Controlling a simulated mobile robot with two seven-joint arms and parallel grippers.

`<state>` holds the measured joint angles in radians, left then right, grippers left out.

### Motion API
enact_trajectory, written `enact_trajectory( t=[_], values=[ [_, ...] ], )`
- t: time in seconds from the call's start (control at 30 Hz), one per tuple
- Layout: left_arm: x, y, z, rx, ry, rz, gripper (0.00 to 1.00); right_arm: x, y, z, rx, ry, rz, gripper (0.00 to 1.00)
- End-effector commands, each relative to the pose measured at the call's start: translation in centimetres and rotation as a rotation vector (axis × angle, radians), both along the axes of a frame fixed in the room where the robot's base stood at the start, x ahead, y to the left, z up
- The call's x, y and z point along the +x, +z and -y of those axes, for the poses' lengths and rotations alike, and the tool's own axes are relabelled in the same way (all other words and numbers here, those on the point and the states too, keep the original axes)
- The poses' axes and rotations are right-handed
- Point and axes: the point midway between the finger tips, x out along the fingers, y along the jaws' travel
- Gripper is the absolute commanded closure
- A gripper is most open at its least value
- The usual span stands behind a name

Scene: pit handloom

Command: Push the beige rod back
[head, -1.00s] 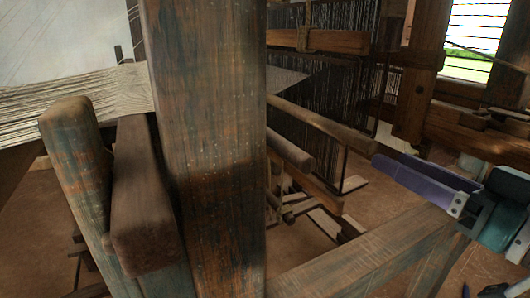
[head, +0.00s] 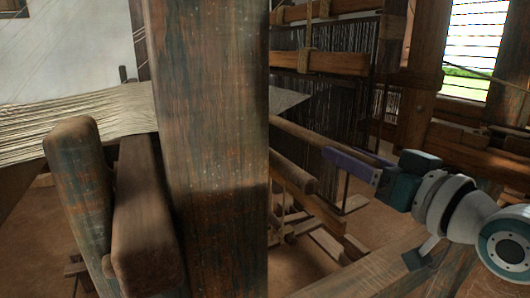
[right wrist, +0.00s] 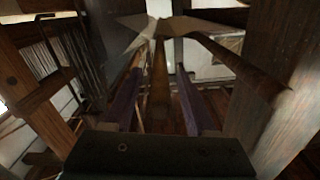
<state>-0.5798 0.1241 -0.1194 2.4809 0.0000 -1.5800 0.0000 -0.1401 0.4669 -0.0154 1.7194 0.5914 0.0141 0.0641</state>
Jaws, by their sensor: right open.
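A brownish-beige rod (head: 312,138) runs slantwise through the loom, right of the big front post in the head view. I take it as the task's rod, but its colour is dull in this light. My right gripper (head: 332,156), with purple fingers, lies beside and just below it at its right part; contact cannot be told. In the right wrist view my right gripper (right wrist: 160,74) is open, its two fingers apart. A brown rod (right wrist: 159,92) runs lengthwise in the gap between them, and I cannot tell at what depth. My left gripper is out of view.
A thick wooden post (head: 215,150) hides the loom's middle. A shorter rounded beam (head: 293,172) lies below the rod. Dark hanging threads (head: 335,97) stand behind. A low frame beam (head: 375,268) runs under my right arm. Pale woven cloth (head: 75,120) stretches at left.

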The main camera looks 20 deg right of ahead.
Motion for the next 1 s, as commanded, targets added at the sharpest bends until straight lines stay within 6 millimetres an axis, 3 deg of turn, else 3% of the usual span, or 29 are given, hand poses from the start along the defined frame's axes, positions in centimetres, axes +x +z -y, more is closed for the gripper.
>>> enact_trajectory(
  t=[0.1, 0.6, 1.0],
  values=[
    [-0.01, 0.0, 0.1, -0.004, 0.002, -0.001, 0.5, -0.02, -0.01, 0.0, 0.0, 0.0, 0.0, 0.44],
    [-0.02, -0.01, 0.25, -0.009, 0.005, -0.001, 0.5, -0.04, 0.0, 0.01, 0.0, 0.0, 0.0, 1.0],
    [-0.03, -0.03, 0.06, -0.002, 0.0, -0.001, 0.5, -0.04, 0.0, 0.01, 0.0, 0.0, 0.0, 1.0]
  ],
)
